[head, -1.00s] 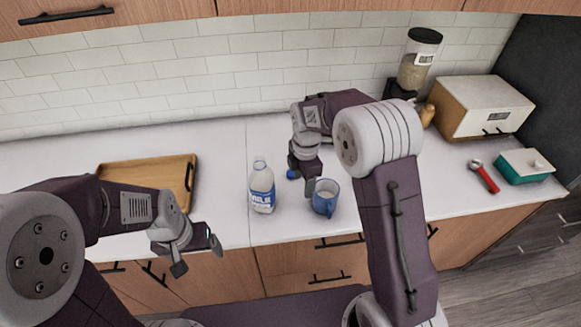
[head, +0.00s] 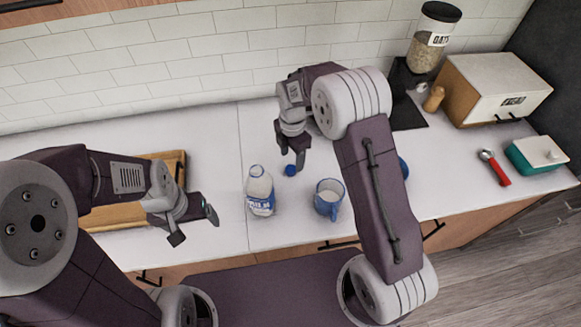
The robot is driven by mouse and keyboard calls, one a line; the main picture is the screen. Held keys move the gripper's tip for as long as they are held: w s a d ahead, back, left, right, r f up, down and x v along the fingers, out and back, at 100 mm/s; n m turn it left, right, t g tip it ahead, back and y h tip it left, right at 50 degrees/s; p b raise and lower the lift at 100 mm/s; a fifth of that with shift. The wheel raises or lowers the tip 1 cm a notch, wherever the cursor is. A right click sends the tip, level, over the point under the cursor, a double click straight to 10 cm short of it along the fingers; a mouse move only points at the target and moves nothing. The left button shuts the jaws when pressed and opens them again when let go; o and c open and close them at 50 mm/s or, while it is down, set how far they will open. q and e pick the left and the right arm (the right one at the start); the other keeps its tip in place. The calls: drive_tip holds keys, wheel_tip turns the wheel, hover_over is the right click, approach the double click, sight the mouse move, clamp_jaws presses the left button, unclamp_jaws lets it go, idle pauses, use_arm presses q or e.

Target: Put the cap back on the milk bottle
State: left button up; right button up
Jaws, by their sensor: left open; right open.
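The milk bottle (head: 260,192) stands upright on the white counter, with a blue label and no cap on its pale mouth. A small blue cap (head: 290,170) lies on the counter, to the right of and slightly behind the bottle's neck. My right gripper (head: 292,157) is open and points down just above or behind the cap; whether it touches the cap I cannot tell. My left gripper (head: 195,227) is open and empty, left of the bottle near the counter's front edge.
A blue mug (head: 328,200) with white contents stands right of the bottle. A wooden board (head: 120,215) lies behind my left arm. An oats jar (head: 430,40), bread box (head: 495,88), red-handled tool (head: 495,168) and teal dish (head: 535,155) are at right. My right arm partly hides another blue object (head: 404,168).

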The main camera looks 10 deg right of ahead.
sight(290, 169)
drive_tip(key=shift+f, duration=0.15)
drive_tip(key=shift+s, duration=0.35)
drive_tip(key=f, duration=0.1)
drive_tip(key=f+p, duration=0.1)
drive_tip(key=f, duration=0.3)
drive_tip(key=shift+w+a, duration=0.25)
drive_tip(key=shift+w, duration=0.15)
clamp_jaws()
